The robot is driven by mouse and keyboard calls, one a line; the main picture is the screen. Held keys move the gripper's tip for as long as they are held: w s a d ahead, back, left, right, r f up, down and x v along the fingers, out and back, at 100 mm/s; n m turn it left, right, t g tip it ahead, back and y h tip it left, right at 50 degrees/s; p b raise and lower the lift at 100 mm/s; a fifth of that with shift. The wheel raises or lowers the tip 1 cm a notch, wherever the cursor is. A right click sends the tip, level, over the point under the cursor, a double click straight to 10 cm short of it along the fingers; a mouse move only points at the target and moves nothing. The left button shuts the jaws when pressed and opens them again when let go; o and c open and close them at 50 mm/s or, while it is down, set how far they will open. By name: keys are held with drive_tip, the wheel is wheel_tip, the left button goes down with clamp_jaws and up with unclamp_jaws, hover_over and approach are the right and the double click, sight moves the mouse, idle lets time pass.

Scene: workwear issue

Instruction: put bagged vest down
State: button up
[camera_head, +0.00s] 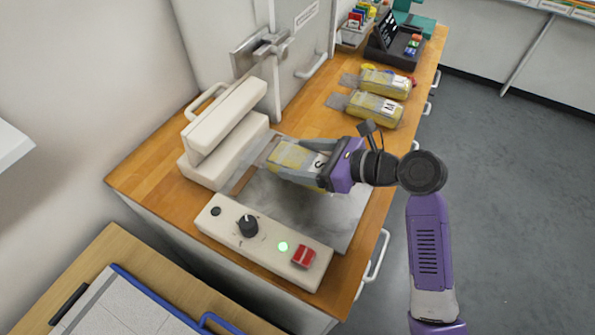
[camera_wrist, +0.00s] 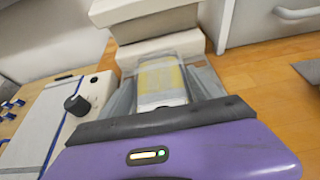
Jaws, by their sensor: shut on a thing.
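The bagged vest, yellow in a clear bag with an S label (camera_head: 291,157), is held over the grey metal plate (camera_head: 335,226) in front of the white heat sealer (camera_head: 222,140). My gripper (camera_head: 328,172) is shut on the bag's near end. In the wrist view the bagged vest (camera_wrist: 162,80) stretches away from my gripper (camera_wrist: 165,118) towards the sealer (camera_wrist: 158,43). The bag's far end is close to the sealer's jaw. I cannot tell whether the bag touches the plate.
A control box (camera_head: 262,243) with a knob, green light and red switch stands along the plate's front. Two bagged vests (camera_head: 375,106) (camera_head: 385,82) lie farther back on the wooden counter (camera_head: 151,182). A dark terminal (camera_head: 393,40) stands behind them. A clipboard (camera_head: 120,305) lies at lower left.

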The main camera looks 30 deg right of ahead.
drive_tip(key=shift+f, duration=2.05)
drive_tip(key=shift+f, duration=0.15)
drive_tip(key=o, duration=1.5)
drive_tip(key=shift+c, duration=0.2)
drive_tip(key=shift+s+d+r, duration=0.2)
drive_tip(key=shift+d+r, duration=0.05)
drive_tip(key=v, duration=1.1)
drive_tip(key=shift+s+d, duration=0.1)
drive_tip(key=shift+s, duration=0.1)
